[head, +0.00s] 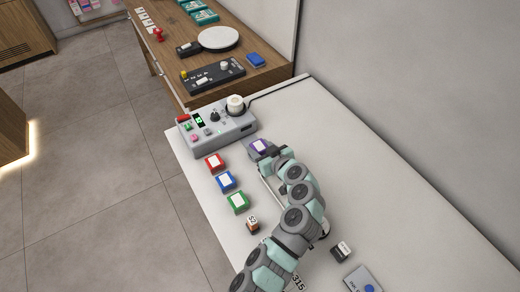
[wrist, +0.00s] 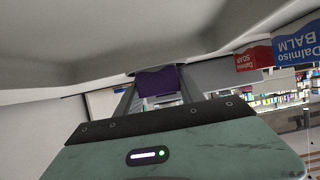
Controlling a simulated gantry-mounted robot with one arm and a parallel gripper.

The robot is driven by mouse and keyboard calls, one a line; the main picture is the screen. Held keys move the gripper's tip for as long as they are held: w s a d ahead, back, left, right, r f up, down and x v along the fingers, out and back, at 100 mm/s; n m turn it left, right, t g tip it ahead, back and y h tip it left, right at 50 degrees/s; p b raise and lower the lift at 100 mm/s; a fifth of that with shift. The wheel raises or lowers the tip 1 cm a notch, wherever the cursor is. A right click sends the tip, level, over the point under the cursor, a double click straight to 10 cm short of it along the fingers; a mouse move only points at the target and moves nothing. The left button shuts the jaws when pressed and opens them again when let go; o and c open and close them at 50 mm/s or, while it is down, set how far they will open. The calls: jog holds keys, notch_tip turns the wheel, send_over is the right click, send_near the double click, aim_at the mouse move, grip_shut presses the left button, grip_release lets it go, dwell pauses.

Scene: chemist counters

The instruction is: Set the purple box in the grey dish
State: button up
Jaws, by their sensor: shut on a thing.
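The purple box (head: 260,146) has a pale label on top. My gripper (head: 264,154) is shut on it at the near right corner of the grey control unit. In the wrist view the purple box (wrist: 158,82) sits between the two fingers of my gripper (wrist: 157,94). I cannot tell whether the box touches the counter. A pale round dish-like plate (head: 218,38) lies on the wooden counter at the back, apart from my gripper. I cannot tell whether it is the grey dish; no other clear dish shows.
A grey control unit (head: 217,126) with knobs and a white roll stands just left of my gripper. Red (head: 215,162), blue (head: 226,181) and green (head: 238,202) boxes line the white counter's left side.

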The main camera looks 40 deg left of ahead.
jog(key=o, duration=1.4)
jog(key=shift+d+f, duration=0.2)
jog(key=shift+f, duration=0.5)
jog(key=shift+r+p, duration=0.8)
jog(key=shift+p, duration=0.25)
jog(key=v, duration=1.1)
jog(key=shift+d+r, duration=0.2)
jog(key=shift+r, duration=0.2)
jog(key=shift+r, duration=0.15)
